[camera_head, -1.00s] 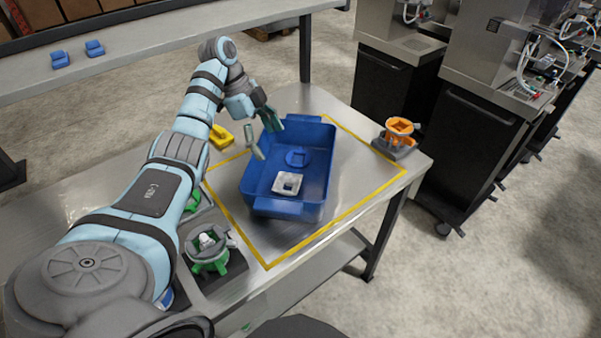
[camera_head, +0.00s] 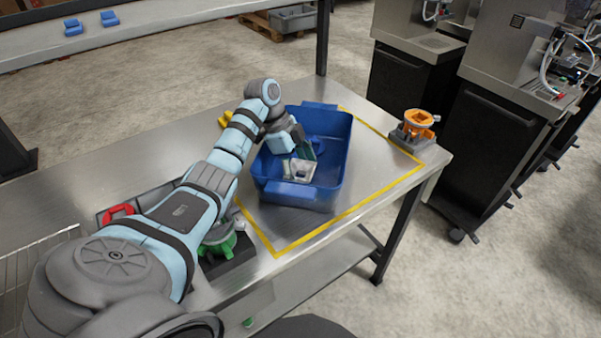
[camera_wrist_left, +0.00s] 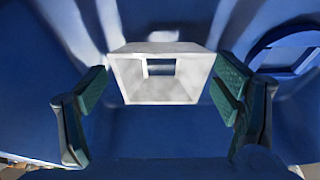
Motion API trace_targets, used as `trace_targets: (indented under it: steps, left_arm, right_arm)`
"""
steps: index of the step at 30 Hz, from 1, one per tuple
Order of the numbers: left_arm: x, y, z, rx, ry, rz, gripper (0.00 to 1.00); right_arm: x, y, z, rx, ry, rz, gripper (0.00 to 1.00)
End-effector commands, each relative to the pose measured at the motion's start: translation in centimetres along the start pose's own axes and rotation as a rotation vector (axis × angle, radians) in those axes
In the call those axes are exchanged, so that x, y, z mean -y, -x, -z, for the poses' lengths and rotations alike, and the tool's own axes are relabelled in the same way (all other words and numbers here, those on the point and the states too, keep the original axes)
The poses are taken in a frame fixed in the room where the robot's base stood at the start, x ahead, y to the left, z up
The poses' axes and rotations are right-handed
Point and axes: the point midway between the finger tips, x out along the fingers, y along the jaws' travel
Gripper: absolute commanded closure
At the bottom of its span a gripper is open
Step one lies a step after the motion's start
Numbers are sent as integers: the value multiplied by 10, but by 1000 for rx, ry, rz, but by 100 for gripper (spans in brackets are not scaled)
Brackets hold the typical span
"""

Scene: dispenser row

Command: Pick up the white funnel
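The white funnel (camera_head: 299,170) lies in the blue bin (camera_head: 277,193) on the table. In the left wrist view the white funnel (camera_wrist_left: 160,75) sits in the middle, its square mouth and dark inner opening facing the camera. My left gripper (camera_head: 297,160) reaches down into the bin at the funnel. In the left wrist view the left gripper's green-padded fingers (camera_wrist_left: 163,100) are spread open, one on each side of the funnel, with gaps to it. A blue ring-shaped part (camera_head: 318,148) lies in the bin beside the funnel, partly hidden by the gripper. My right gripper is not in view.
The bin stands inside a yellow taped outline (camera_head: 350,209). A green holder (camera_head: 223,244) stands near my left arm. The bin walls surround the gripper.

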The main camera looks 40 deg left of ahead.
Motion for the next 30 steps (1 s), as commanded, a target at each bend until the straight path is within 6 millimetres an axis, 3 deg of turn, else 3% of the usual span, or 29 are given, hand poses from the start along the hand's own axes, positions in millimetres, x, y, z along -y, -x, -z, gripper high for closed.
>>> trace_targets:
  steps: [1,8,20,23,27,30]
  left_arm:
    - [0,0,0,0,0,0,27]
    - [0,0,0,0,0,0,61]
    - [1,8,3,-1,-1,2,61]
    - [1,23,10,-1,-2,4,61]
    - [1,63,26,-1,-3,6,61]
    - [0,111,46,0,0,1,61]
  right_arm:
    - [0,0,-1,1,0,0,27]
    - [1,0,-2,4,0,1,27]
    - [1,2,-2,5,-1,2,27]
    - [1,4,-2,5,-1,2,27]
    - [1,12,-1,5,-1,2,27]
    - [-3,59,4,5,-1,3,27]
